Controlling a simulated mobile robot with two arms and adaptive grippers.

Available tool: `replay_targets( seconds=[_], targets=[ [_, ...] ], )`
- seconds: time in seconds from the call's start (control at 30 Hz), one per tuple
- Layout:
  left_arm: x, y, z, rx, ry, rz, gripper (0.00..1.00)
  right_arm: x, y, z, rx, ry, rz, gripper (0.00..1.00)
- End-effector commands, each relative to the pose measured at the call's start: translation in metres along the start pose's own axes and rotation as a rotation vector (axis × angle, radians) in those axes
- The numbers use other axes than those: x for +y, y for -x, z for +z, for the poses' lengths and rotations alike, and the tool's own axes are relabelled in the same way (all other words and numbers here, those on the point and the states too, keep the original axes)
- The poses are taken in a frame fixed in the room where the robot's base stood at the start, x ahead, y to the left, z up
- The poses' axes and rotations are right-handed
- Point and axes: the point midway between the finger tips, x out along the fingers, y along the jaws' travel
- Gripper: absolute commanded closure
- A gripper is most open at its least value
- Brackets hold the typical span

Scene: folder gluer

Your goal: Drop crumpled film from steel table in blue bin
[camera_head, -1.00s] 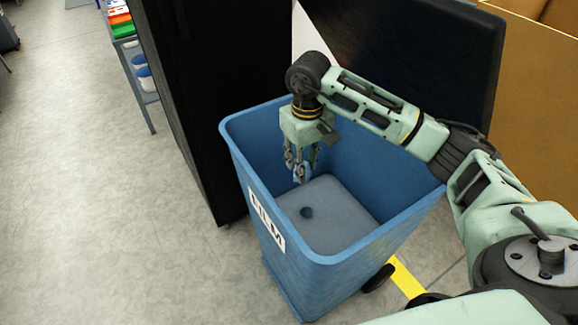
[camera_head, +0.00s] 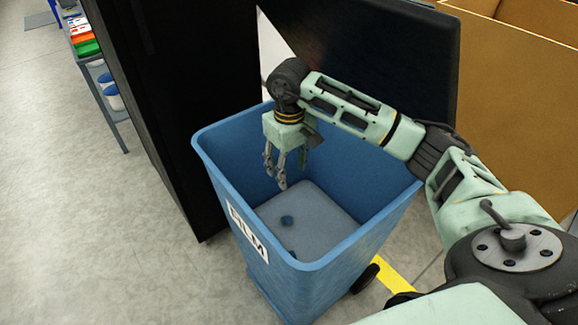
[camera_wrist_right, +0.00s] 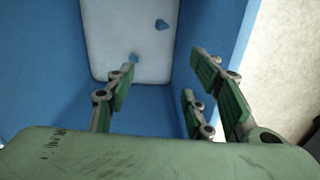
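The blue bin (camera_head: 300,262) stands open with a white FILM label (camera_head: 246,232) on its front. My right gripper (camera_head: 284,172) points down inside the bin's mouth, above its grey floor. Its fingers are spread and empty, as the right wrist view also shows (camera_wrist_right: 165,80). A small dark blue lump of film (camera_head: 287,219) lies on the bin floor. A second small lump (camera_head: 292,253) shows near the front wall. Two blue lumps also show below the fingers in the right wrist view, one farther off (camera_wrist_right: 162,24) and one near the left fingertip (camera_wrist_right: 133,58). The steel table and my left gripper are out of view.
A tall black cabinet (camera_head: 160,90) stands close to the bin's left. A dark panel (camera_head: 390,60) rises behind it, with brown boxes (camera_head: 520,80) to the right. A shelf with coloured bins (camera_head: 85,45) stands far left. The left floor is clear.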

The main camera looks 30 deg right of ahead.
Motion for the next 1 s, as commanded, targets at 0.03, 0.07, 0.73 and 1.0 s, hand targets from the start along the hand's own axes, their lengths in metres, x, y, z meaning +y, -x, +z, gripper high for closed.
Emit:
replay_targets(
  seconds=[0.03,0.07,0.73,1.0],
  targets=[
    [0.0,0.0,0.0,-0.001,0.0,0.0,0.78,0.0,0.0,0.0,0.0,0.0,0.0,0.51],
    [0.0,0.0,0.001,-0.001,0.0,0.0,0.78,0.0,0.0,0.0,0.0,0.0,0.0,0.51],
    [0.0,0.0,0.005,-0.008,-0.002,0.0,0.78,0.0,0.09,-0.001,0.004,0.001,0.0,0.51],
    [0.0,0.0,0.005,-0.007,-0.002,0.0,0.78,0.0,0.118,0.0,0.001,0.0,0.0,0.51]
  ],
)
